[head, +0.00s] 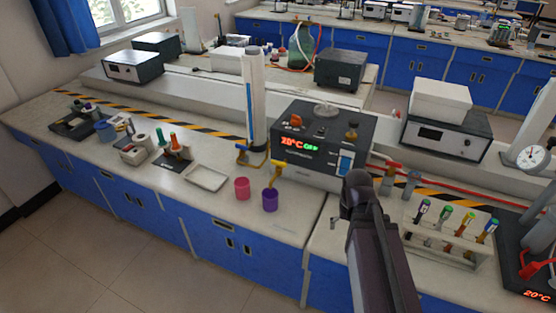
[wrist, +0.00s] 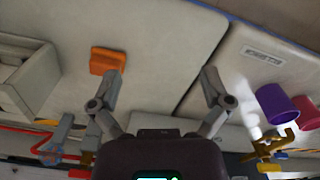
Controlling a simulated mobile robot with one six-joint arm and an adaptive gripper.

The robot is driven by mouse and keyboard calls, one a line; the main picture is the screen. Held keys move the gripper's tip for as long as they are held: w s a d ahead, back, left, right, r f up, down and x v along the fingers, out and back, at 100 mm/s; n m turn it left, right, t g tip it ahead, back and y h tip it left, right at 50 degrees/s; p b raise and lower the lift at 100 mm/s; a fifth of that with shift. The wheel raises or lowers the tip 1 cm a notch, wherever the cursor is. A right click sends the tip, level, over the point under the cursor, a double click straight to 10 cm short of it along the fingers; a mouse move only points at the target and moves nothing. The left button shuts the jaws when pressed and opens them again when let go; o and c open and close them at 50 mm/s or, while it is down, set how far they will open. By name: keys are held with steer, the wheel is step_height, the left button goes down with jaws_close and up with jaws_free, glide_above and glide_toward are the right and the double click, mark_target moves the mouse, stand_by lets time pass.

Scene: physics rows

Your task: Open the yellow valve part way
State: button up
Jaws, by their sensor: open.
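The yellow valve (head: 277,170) is a small tap-like fitting low in front of the dark heater box (head: 318,140), just above the purple cup (head: 270,200). In the wrist view the yellow valve (wrist: 268,146) lies at the lower right, beside the purple cup (wrist: 277,103). My gripper (wrist: 160,84) is open with nothing between its fingers. It is to the left of the valve in the wrist view and apart from it. In the head view my arm stands right of the valve; the fingertips are not clear there. How far the valve is turned cannot be told.
A pink cup (head: 242,188) stands left of the purple one, near a white tray (head: 207,178). A test-tube rack (head: 449,238) stands right of my arm. An orange block (wrist: 107,60) is near my left finger in the wrist view.

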steer(key=w+a+r+m+p, duration=0.1)
steer(key=w+a+r+p, duration=0.4)
steer(key=w, duration=0.3)
steer(key=w+a+r+m+p, duration=0.1)
steer(key=w+a+r+p, duration=0.4)
steer(key=w+r, duration=0.15)
step_height(320, 180, up, 6)
steer(key=m+p, duration=0.2)
steer(key=p, duration=0.5)
glide_above(279, 165)
steer(key=shift+w+a+r, duration=0.1)
steer(key=shift+w+r, duration=0.1)
steer(key=shift+w, duration=0.15)
steer(key=shift+f, duration=0.1)
step_height(279, 165, down, 14)
steer(key=b, duration=1.3)
steer(key=shift+r+b, duration=0.2)
steer(key=shift+b, duration=0.1)
steer(key=c, duration=0.8)
